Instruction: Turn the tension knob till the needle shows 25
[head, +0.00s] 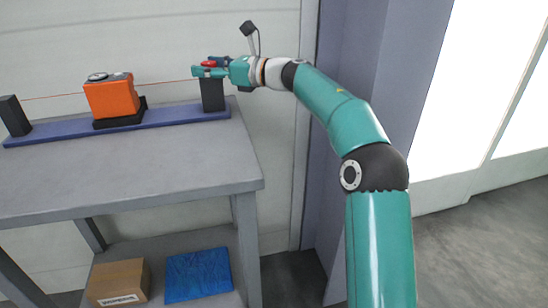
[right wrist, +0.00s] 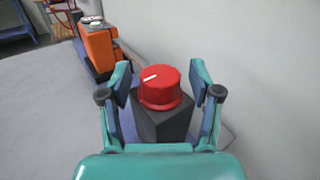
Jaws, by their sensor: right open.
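The red tension knob (right wrist: 160,88) has a white mark on its top and sits on a dark block (right wrist: 163,122); in the head view the knob (head: 209,64) is partly hidden by my gripper. My right gripper (right wrist: 161,82) is open, with one finger on each side of the knob and a gap visible on both sides. In the head view my right gripper (head: 208,67) is at the block's top. The orange gauge box (head: 111,97) stands on the blue rail with a round dial on top. The needle is too small to read. My left gripper is not in view.
The blue rail (head: 66,130) lies along the back of the grey table (head: 130,175), close to the wall. A thin red wire (head: 50,97) runs from a dark left post (head: 14,116) to the gauge. A cardboard box (head: 118,281) and a blue item (head: 198,275) lie on the lower shelf.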

